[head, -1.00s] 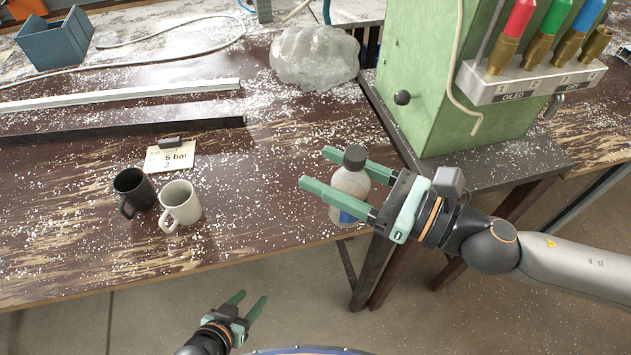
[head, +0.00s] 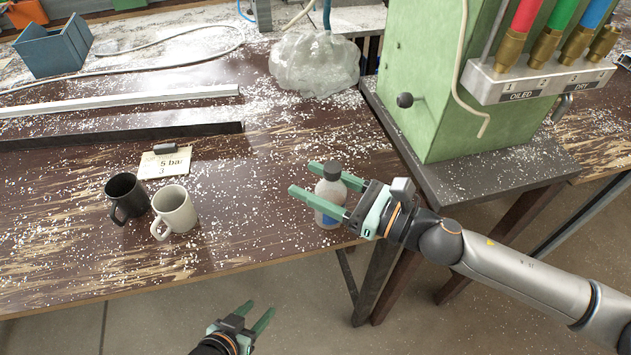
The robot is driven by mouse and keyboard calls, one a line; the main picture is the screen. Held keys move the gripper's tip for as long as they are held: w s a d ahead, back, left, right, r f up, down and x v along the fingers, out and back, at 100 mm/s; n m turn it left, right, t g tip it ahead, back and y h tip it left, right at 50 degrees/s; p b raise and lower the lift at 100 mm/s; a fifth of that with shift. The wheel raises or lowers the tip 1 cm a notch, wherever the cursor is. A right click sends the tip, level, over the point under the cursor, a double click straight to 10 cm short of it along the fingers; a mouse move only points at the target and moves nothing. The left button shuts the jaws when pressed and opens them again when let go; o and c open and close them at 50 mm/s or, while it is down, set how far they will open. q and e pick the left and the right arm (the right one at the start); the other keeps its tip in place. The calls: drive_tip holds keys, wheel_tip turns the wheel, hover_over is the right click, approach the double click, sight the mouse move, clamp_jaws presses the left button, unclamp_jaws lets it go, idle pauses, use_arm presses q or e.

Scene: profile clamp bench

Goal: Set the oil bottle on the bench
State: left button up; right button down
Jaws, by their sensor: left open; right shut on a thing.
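The oil bottle (head: 331,190) is clear-grey with a dark cap and a blue label patch. It is upright over the bench's front right part, near the edge. My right gripper (head: 303,178) is shut on it, with one green finger on the far side and one on the near side. I cannot tell whether its base touches the bench. The bench (head: 250,225) has a worn dark brown top strewn with pale chips. My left gripper (head: 258,308) is open and empty, low in front of the bench.
A black mug (head: 124,196) and a cream mug (head: 175,208) stand left of the bottle, by a note card (head: 165,162). A clear plastic bag (head: 314,62) lies behind. A green machine (head: 425,100) stands right. Bare bench lies between mugs and bottle.

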drive_tip(key=shift+f, duration=0.2)
drive_tip(key=c, duration=0.6)
unclamp_jaws()
drive_tip(key=o, duration=0.4)
drive_tip(key=shift+o, duration=0.2)
drive_tip(key=shift+r, duration=0.1)
